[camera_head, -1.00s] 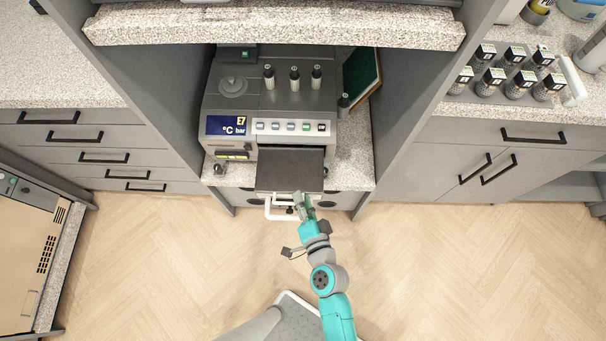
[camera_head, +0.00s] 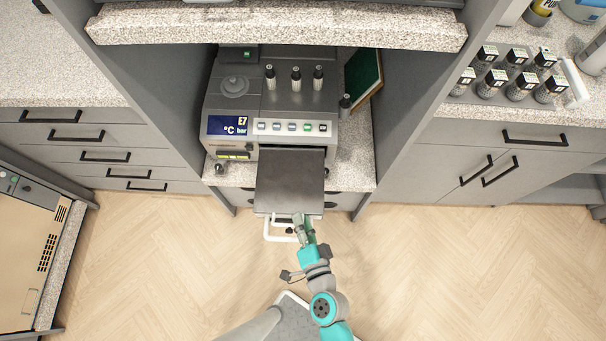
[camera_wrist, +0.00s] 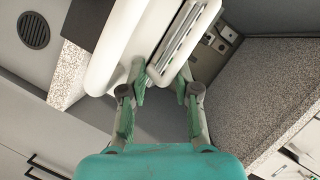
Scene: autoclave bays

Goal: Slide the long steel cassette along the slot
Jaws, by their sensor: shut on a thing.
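The long steel cassette (camera_head: 290,181) is a flat dark-topped box. It sticks out of the slot at the front of the grey autoclave (camera_head: 265,105), and its back end is hidden inside. A white loop handle (camera_head: 279,236) is at its front end. My gripper (camera_head: 303,226) is at the cassette's front edge, at the right part of the handle. In the wrist view the green-padded fingers (camera_wrist: 160,88) are closed against a pale part of the cassette front (camera_wrist: 172,48). The exact contact is partly hidden.
The counter (camera_head: 348,175) runs under the autoclave, between grey cabinet walls. Black-capped bottles (camera_head: 296,79) stand on top of the machine. A green-faced panel (camera_head: 363,78) leans at its right. The wooden floor (camera_head: 430,260) in front is clear.

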